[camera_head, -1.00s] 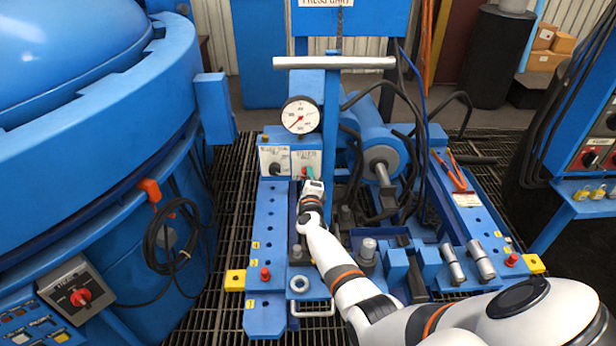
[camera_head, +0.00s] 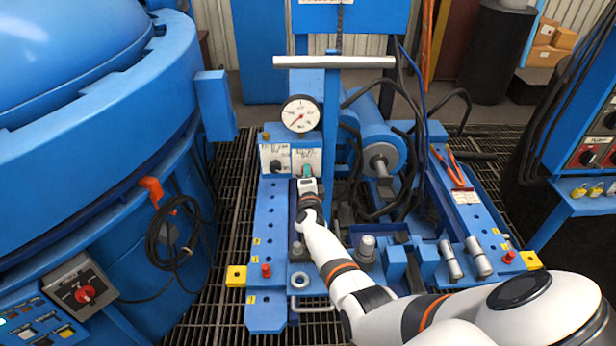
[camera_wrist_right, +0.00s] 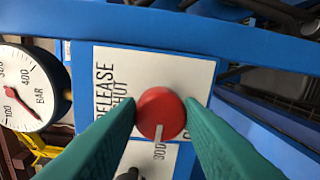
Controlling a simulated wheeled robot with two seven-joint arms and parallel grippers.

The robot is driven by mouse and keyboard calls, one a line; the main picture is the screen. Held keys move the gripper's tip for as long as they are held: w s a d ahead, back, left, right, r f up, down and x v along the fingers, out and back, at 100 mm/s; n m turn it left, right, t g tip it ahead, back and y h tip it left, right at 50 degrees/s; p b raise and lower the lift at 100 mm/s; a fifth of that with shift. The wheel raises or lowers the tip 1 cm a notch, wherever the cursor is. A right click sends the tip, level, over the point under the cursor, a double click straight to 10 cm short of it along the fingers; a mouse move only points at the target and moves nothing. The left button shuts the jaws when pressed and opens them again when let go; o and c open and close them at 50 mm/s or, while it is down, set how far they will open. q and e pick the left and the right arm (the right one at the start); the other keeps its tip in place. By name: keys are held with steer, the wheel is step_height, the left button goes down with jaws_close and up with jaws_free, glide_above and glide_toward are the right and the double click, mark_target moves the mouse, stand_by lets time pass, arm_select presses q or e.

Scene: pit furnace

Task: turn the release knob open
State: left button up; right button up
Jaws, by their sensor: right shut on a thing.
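The red round release knob (camera_wrist_right: 160,113) sits on a white plate (camera_wrist_right: 112,62) lettered "RELEASE" and "SHUT" in the right wrist view. Its pale pointer mark faces the bottom of that view. The green fingers of my right gripper (camera_wrist_right: 161,106) are on both sides of the knob, shut on it. In the head view my right gripper (camera_head: 307,173) is at the right-hand plate (camera_head: 308,158) below the gauge, and it hides the knob there. My left gripper is not in view.
A pressure gauge (camera_head: 300,114) stands just above the plates. A second dark knob (camera_head: 276,166) is on the plate to the left. A grey crossbar (camera_head: 334,62) on a blue post rises close by. Black hoses run to the right.

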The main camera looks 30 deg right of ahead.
steer(key=o, duration=1)
steer(key=shift+c, duration=0.2)
steer(key=shift+s+a, duration=0.1)
steer(key=p+v, duration=0.2)
steer(key=v, duration=0.9)
steer(key=shift+s+a, duration=0.25)
steer(key=shift+s, duration=0.05)
